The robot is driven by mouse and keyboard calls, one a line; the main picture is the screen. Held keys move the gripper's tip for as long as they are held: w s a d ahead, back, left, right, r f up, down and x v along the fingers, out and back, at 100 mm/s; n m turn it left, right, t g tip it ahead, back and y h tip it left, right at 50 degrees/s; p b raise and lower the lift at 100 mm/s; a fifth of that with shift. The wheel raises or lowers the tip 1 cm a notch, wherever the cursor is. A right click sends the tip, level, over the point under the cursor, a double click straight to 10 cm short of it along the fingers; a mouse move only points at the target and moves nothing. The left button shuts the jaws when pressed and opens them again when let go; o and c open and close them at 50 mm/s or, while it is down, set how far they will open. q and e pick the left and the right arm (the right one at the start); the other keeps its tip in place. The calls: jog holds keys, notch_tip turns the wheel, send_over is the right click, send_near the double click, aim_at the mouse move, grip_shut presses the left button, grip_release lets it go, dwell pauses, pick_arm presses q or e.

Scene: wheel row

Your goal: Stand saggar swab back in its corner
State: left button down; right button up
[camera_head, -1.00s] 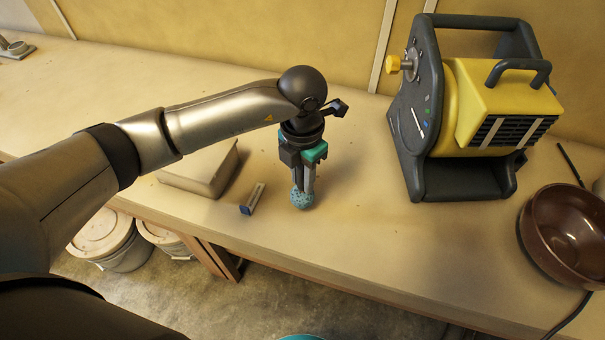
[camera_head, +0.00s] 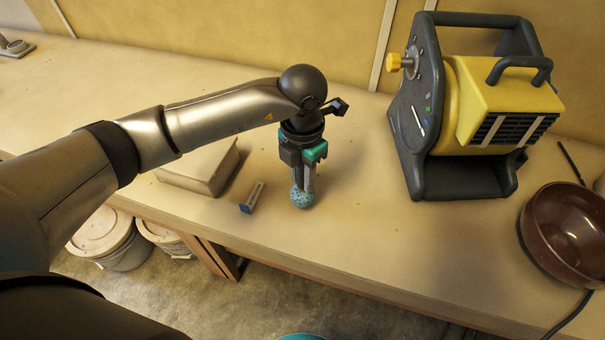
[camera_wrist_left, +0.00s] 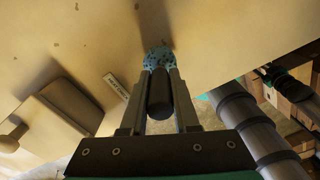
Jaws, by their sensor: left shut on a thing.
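The saggar swab, as I take it, has a blue speckled round head (camera_head: 302,199), and a short black handle (camera_wrist_left: 160,93) shows in the left wrist view. My left gripper (camera_head: 304,182) points down over the worktop, shut on the swab, with the handle between its fingers. The head sticks out below the fingertips, close to the worktop near its front edge. I cannot tell whether it touches. In the left wrist view the head (camera_wrist_left: 158,60) is just beyond the fingertips. My right gripper is not in view.
A small label block (camera_head: 252,197) lies just left of the swab, and a pale lidded box (camera_head: 199,168) behind it. A yellow and black machine (camera_head: 470,110) and a brown bowl (camera_head: 566,235) stand to the right. Lidded buckets (camera_head: 105,236) are below the worktop (camera_head: 375,235).

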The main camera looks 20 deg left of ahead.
pick_arm(q)
jog(key=shift+f+b, duration=0.65)
jog(key=shift+f, duration=0.2)
jog(key=c, duration=0.6)
grip_release()
jog(key=shift+r+p, duration=3.05)
jog(key=shift+r, duration=1)
